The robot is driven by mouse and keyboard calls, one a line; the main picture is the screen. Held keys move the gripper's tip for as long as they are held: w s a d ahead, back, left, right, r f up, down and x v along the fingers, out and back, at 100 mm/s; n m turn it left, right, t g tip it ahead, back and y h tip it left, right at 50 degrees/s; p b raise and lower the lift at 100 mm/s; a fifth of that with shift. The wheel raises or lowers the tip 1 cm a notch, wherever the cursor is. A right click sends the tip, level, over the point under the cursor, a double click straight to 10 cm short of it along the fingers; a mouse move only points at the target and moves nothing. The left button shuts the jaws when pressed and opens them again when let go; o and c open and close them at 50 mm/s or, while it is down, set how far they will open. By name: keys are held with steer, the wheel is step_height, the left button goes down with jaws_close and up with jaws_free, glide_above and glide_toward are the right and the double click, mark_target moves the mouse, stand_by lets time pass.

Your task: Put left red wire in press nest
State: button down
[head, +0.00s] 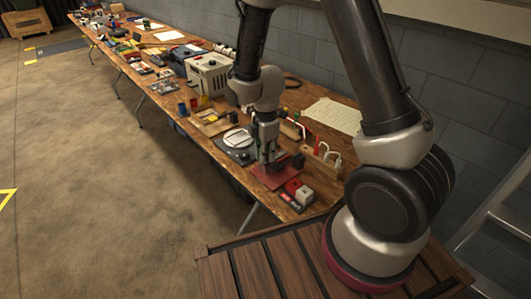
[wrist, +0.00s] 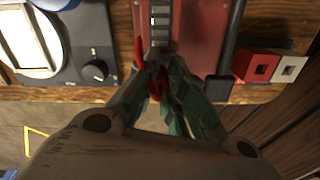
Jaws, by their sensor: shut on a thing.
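My gripper (head: 266,158) is low over the red press base (head: 270,179) on the bench. In the wrist view, my gripper's fingers (wrist: 158,72) are closed together on a thin red piece, the red wire (wrist: 140,54); part of it shows between the fingers, the rest is hidden. The red press plate (wrist: 200,22) lies just beyond the fingertips, with a dark ribbed strip (wrist: 160,25) on it and a black lever (wrist: 225,62) to its right. The nest itself cannot be made out clearly, nor whether the wire touches it.
A red block (wrist: 257,66) and a white block (wrist: 290,68) stand right of the press. A black unit with a knob (wrist: 96,70) is to its left. A wooden rack with white loops (head: 323,160) stands close behind right. The bench's front edge is near.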

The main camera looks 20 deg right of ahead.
steer(key=shift+f, duration=0.3)
stand_by(0.6)
steer(key=c, duration=1.4)
jaws_free()
steer(key=shift+c, duration=0.2)
steer(key=shift+r, duration=3.5)
